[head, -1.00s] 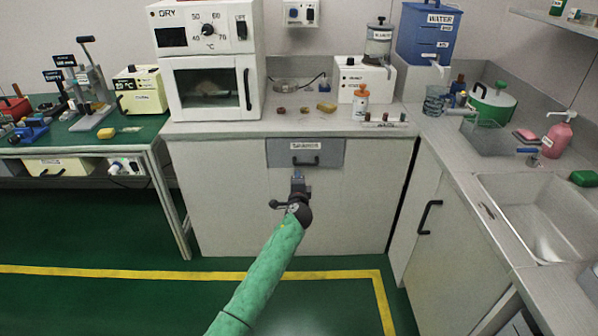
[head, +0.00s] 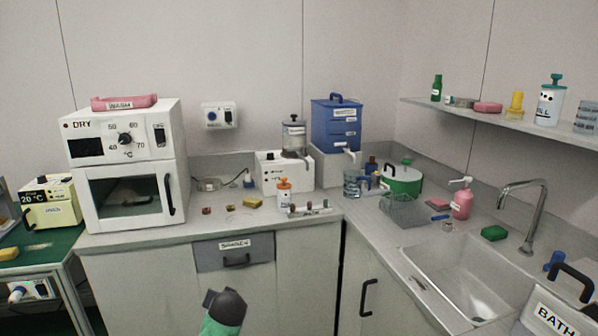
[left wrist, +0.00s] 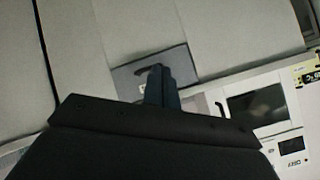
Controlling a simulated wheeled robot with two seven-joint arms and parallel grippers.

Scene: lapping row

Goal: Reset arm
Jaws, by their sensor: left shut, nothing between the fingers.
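My left arm, in a green sleeve, comes up from the bottom of the head view and ends in a dark wrist part (head: 226,305) in front of the base cabinet, below the grey drawer (head: 235,262). The fingers cannot be made out there. In the left wrist view my left gripper (left wrist: 157,75) is shut and empty. Its fingers overlap the grey drawer front (left wrist: 127,76) and its dark handle in the picture; whether they touch cannot be told. The drawer looks closed. My right gripper is in neither view.
A white drying oven (head: 125,145) with a pink item on top stands left on the counter. A blue water tank (head: 336,125), a green pot (head: 401,180) and a sink (head: 455,270) are to the right. A shelf (head: 480,115) hangs at the upper right.

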